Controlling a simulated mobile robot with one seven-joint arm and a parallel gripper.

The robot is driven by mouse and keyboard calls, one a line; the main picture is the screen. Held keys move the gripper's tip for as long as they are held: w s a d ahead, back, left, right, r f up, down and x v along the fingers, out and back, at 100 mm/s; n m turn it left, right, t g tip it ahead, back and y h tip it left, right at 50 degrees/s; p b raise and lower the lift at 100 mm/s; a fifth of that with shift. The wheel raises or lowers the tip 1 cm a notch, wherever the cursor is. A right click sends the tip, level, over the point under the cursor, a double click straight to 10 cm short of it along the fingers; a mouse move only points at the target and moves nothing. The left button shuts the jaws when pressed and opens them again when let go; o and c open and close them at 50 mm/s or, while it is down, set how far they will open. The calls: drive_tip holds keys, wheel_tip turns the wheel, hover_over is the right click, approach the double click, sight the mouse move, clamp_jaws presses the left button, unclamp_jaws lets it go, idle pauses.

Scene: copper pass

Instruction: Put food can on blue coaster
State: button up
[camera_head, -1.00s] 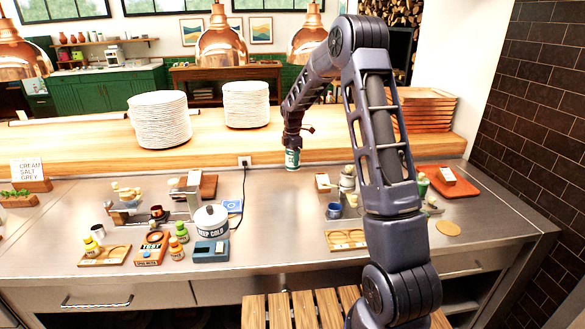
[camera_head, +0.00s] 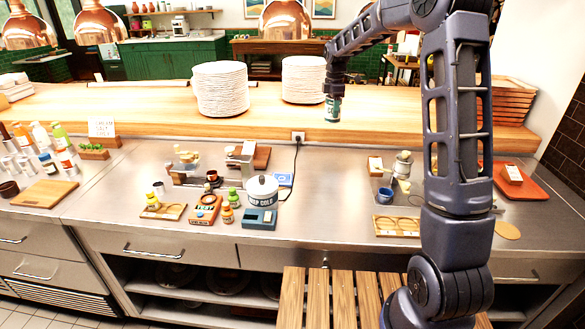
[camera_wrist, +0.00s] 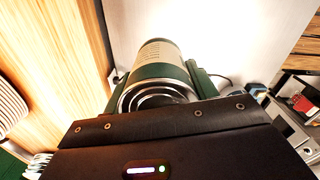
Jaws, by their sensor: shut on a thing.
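A flat blue square with a white mark, which looks like the blue coaster (camera_head: 283,179), lies on the counter behind the white pot, lower left of the can in the head view. The coaster is not clearly visible in the wrist view.
A white lidded pot (camera_head: 262,189) and a blue-grey scale (camera_head: 260,219) stand close to the coaster. Plate stacks (camera_head: 221,90) stand on the wooden ledge. Counter right of the cord is clear (camera_head: 335,185).

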drive_tip(key=s+a+r+m, duration=0.1)
drive_tip(key=s+a, duration=1.3)
drive_tip(key=a, duration=0.4)
hover_over(281, 178)
wheel_tip(281, 178, down, 20)
drive_tip(key=shift+s+d+r, duration=0.1)
drive_tip(key=o, duration=1.3)
wheel_tip(281, 178, up, 12)
